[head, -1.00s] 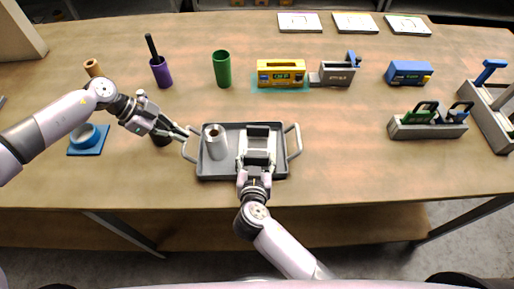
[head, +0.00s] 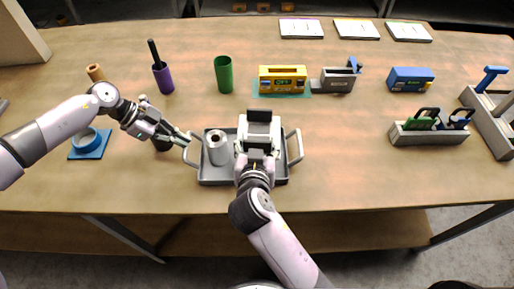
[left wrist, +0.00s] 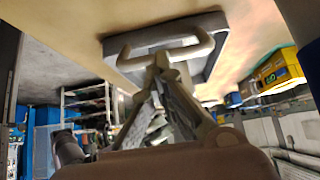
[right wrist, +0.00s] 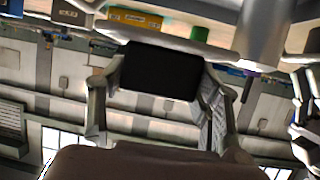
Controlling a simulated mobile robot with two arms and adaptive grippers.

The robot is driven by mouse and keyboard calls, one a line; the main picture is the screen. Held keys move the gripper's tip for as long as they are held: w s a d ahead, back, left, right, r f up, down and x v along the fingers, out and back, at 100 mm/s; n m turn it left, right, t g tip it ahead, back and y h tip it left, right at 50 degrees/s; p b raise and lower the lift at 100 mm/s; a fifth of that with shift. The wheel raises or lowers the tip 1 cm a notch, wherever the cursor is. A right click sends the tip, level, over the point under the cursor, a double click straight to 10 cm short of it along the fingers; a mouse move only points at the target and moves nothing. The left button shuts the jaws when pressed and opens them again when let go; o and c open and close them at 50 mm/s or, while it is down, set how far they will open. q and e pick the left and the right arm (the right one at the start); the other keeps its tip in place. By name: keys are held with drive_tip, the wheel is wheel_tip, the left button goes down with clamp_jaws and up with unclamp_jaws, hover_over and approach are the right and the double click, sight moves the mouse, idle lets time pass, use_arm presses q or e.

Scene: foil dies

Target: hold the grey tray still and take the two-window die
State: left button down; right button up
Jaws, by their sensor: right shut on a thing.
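The grey tray (head: 216,181) lies on the table, with a handle at each end. My left gripper (head: 187,138) is at its left handle; in the left wrist view the fingers (left wrist: 162,62) close together on the handle (left wrist: 190,47). My right gripper (head: 258,152) holds a dark-topped block (head: 259,116), apparently the die, over the tray's right half. In the right wrist view the block's black face (right wrist: 158,72) sits between the two fingers. Its windows cannot be made out. A silver foil roll (head: 217,152) stands upright on the tray's left part.
Behind the tray stand a green cup (head: 223,75), a purple holder (head: 163,78), a yellow box (head: 282,79), a grey device (head: 338,80) and a blue box (head: 410,79). A grey rack (head: 430,137) is at right.

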drive_tip(key=shift+r, duration=0.1)
wheel_tip(320, 180, up, 2)
drive_tip(key=shift+w+r+p, duration=0.1)
drive_tip(key=shift+p, duration=1.1)
wheel_tip(320, 180, up, 6)
drive_tip(key=p, duration=0.5)
drive_tip(key=shift+f, duration=0.2)
drive_tip(key=shift+f, duration=0.1)
